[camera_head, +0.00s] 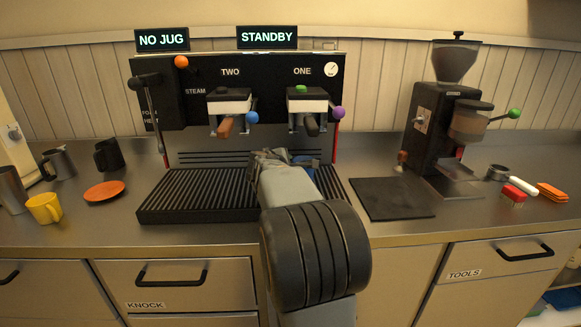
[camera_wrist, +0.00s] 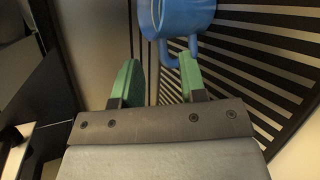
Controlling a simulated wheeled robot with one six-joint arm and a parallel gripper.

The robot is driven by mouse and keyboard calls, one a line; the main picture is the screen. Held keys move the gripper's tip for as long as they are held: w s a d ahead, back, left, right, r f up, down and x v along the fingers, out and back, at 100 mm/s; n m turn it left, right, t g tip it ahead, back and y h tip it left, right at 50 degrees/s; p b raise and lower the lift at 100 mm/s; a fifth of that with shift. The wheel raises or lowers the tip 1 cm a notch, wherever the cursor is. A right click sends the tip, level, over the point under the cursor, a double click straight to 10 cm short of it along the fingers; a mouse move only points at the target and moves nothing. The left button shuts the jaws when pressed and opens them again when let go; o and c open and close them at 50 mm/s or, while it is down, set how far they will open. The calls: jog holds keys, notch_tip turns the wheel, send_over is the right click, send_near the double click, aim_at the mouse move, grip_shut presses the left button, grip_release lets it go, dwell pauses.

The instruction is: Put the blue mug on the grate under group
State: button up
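The blue mug (camera_wrist: 180,18) is at the top of the wrist view, cut off by the frame edge, over the slotted grate (camera_wrist: 250,55). Its handle is right by the right fingertip; I cannot tell if they touch. In the head view the mug (camera_head: 305,160) is mostly hidden behind my gripper (camera_head: 268,157), on the right part of the grate (camera_head: 200,192), below the group labelled ONE (camera_head: 307,104). My gripper (camera_wrist: 158,68) has its green fingers apart, with no object clamped between them.
A yellow mug (camera_head: 44,208), orange saucer (camera_head: 104,191), and dark jugs stand at the left. A black mat (camera_head: 392,198) and the grinder (camera_head: 445,125) are to the right. Group TWO (camera_head: 229,104) hangs over the left part of the grate, which is clear.

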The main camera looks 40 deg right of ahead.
jog(key=v, duration=0.9)
jog(key=s+a+f+m+g+y, duration=0.1)
jog(key=s+a+f+m+y, duration=0.4)
jog(key=a+f, duration=0.4)
jog(key=s+a+f+m+g+y, duration=0.1)
jog(key=s+a+f+m+y, duration=0.4)
jog(key=a, duration=1.2)
jog(key=s+f+y, duration=0.1)
jog(key=s+f, duration=0.2)
jog(key=f, duration=0.1)
jog(key=shift+s+a+g+y, duration=0.15)
jog(key=shift+s+g+y, duration=0.25)
jog(key=shift+f, duration=0.15)
notch_tip(320, 180, up, 13)
jog(key=p, duration=1.2)
jog(key=shift+s+a+t, duration=0.2)
jog(key=shift+t, duration=0.1)
